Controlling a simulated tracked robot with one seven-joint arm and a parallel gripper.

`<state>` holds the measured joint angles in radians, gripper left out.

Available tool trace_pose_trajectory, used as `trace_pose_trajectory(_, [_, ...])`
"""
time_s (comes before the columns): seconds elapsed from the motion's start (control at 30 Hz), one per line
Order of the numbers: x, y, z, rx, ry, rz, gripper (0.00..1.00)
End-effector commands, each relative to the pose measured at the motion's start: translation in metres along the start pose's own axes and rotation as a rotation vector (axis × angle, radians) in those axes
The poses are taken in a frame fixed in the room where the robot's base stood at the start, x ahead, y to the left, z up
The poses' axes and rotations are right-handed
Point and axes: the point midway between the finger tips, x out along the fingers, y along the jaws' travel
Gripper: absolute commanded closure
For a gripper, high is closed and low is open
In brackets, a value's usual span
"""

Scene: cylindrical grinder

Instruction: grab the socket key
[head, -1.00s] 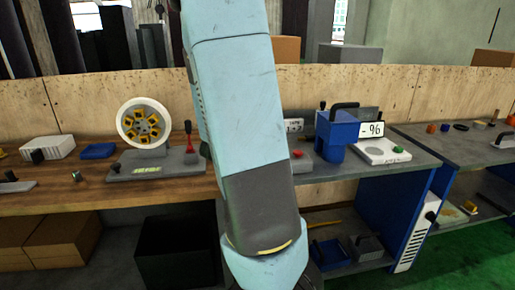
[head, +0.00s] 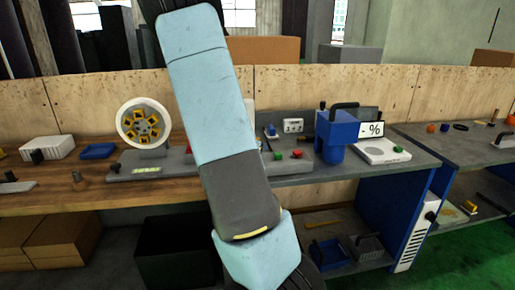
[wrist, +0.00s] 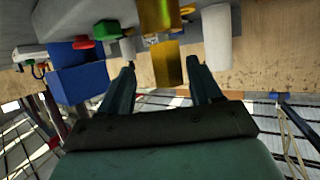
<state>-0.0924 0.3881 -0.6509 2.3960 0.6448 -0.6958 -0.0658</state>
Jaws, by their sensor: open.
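My gripper (wrist: 162,82) is open in the wrist view, its two dark fingers spread apart. A shiny gold, block-like piece (wrist: 160,42) shows beyond the fingertips, between the fingers in the picture, with no visible contact. A white cylinder (wrist: 217,36) stands to its right. I cannot pick out the socket key for certain in either view. In the head view my arm crosses the middle of the bench and hides part of it, and the gripper itself does not show clearly.
In the head view, a blue block-shaped device (head: 337,134) stands on the grey bench right of my arm, near red (head: 297,154) and green (head: 278,155) buttons. A wheel-like fixture (head: 144,125) stands left. A shelf (head: 320,219) below holds several items.

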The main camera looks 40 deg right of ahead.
Motion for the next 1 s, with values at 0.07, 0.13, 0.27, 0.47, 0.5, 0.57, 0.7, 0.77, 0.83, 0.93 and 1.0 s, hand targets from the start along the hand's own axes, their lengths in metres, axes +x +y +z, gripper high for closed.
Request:
trace_pose_trajectory(0.07, [0.007, -0.002, 0.000, -0.001, 0.000, 0.001, 0.36])
trace_pose_trajectory(0.13, [0.015, -0.004, 0.001, -0.003, -0.001, 0.001, 0.36])
trace_pose_trajectory(0.27, [0.031, -0.007, 0.002, -0.002, -0.001, 0.001, 0.36])
trace_pose_trajectory(0.47, [0.048, -0.007, 0.001, -0.001, 0.000, 0.000, 0.36])
trace_pose_trajectory(0.5, [0.049, -0.008, 0.001, -0.001, 0.000, -0.001, 0.36])
trace_pose_trajectory(0.57, [0.050, -0.008, 0.001, -0.001, 0.000, -0.001, 0.36])
trace_pose_trajectory(0.7, [0.049, -0.008, 0.001, -0.001, 0.000, -0.002, 0.36])
trace_pose_trajectory(0.77, [0.049, -0.008, 0.001, -0.001, -0.001, -0.002, 0.40])
trace_pose_trajectory(0.83, [0.049, -0.008, 0.001, -0.001, -0.001, -0.002, 0.47])
trace_pose_trajectory(0.93, [0.049, -0.008, 0.001, -0.001, -0.001, -0.002, 0.56])
trace_pose_trajectory(1.0, [0.049, -0.008, 0.001, -0.001, -0.001, -0.002, 0.63])
